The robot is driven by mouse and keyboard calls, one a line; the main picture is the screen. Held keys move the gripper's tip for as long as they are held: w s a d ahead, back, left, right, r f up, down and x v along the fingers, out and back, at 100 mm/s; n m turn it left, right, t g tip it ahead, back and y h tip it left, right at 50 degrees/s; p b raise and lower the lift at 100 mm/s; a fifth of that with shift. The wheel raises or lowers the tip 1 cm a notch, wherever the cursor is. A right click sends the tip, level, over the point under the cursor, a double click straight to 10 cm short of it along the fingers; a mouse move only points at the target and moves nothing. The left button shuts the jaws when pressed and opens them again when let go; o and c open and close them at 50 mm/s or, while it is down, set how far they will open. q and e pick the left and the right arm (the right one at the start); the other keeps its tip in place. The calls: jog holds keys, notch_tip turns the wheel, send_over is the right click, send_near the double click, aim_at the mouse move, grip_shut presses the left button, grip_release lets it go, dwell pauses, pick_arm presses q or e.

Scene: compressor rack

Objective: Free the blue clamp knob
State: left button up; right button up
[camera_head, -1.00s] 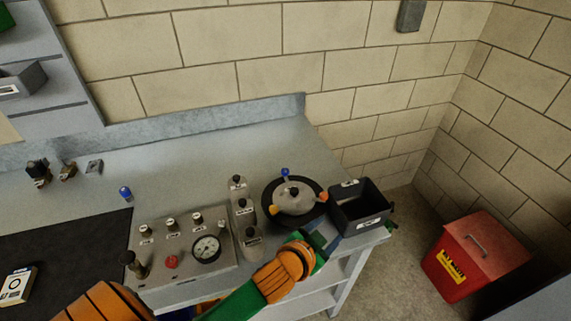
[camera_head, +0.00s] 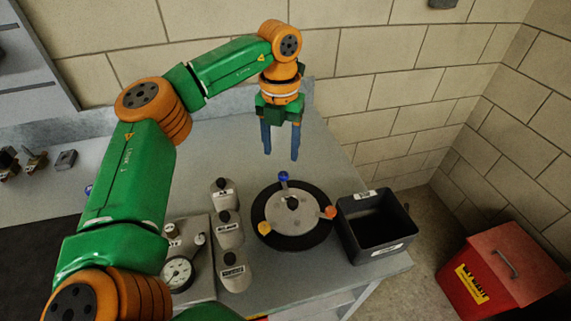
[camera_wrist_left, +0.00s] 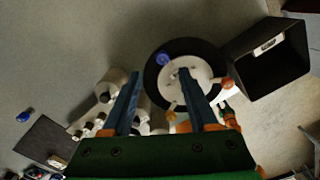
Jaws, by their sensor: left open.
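The blue clamp knob (camera_head: 283,177) sits at the back rim of a round grey lid on a black disc (camera_head: 262,232). An orange-red knob (camera_head: 330,212) and a yellow-orange knob (camera_head: 265,228) sit on the same lid. My left gripper (camera_head: 281,156) points down above the bench, behind and above the blue knob, with its fingers apart and empty. In the left wrist view the blue knob (camera_wrist_left: 165,59) shows between the two fingers (camera_wrist_left: 158,80), apart from both. My right gripper is not seen.
A black open bin (camera_head: 372,228) stands right of the disc. Several grey labelled cylinders (camera_head: 228,231) and a gauge panel (camera_head: 178,272) stand to its left. A red lidded bin (camera_head: 500,266) is on the floor. The bench behind the disc is clear.

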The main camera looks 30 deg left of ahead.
aim_at(283, 174)
pick_arm(q)
notch_tip(283, 174, down, 7)
jog(key=shift+d+r+p, duration=0.15)
jog(key=shift+r+p, duration=0.05)
jog(key=shift+p, duration=0.35)
jog(key=shift+d, duration=0.1)
grip_shut()
